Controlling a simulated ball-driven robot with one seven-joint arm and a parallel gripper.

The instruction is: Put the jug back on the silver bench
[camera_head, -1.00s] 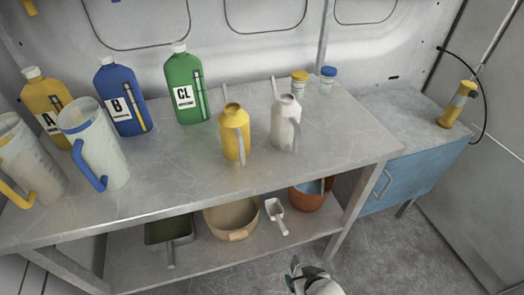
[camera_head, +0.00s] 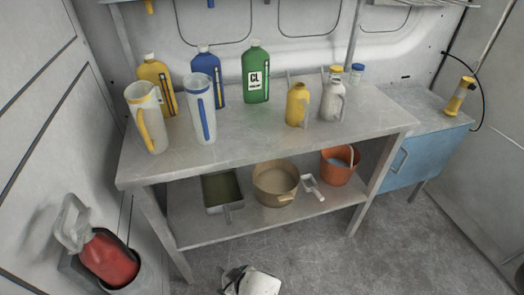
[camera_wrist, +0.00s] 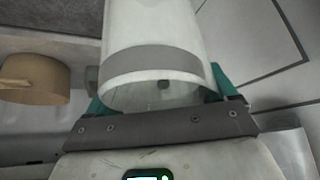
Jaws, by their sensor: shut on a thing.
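My gripper (camera_wrist: 160,95) is shut on a pale, translucent jug (camera_wrist: 150,30) with a grey band near the end closest to the wrist camera. The green fingers sit on either side of it. Its far end runs out of the picture and its handle cannot be made out. The head view shows only a white part of my arm at the bottom edge, not the held jug. The silver bench (camera_head: 270,138) stands ahead of the arm. On its left part stand a jug with a yellow handle (camera_head: 157,135) and a jug with a blue handle (camera_head: 199,120).
Yellow, blue and green (camera_head: 256,72) bottles line the bench's back. Two small cans, yellow (camera_head: 296,105) and white (camera_head: 331,103), stand toward its right. The front middle is bare. The lower shelf holds a tan basin (camera_head: 268,185) and orange bucket (camera_head: 335,172). A red container (camera_head: 105,258) stands lower left.

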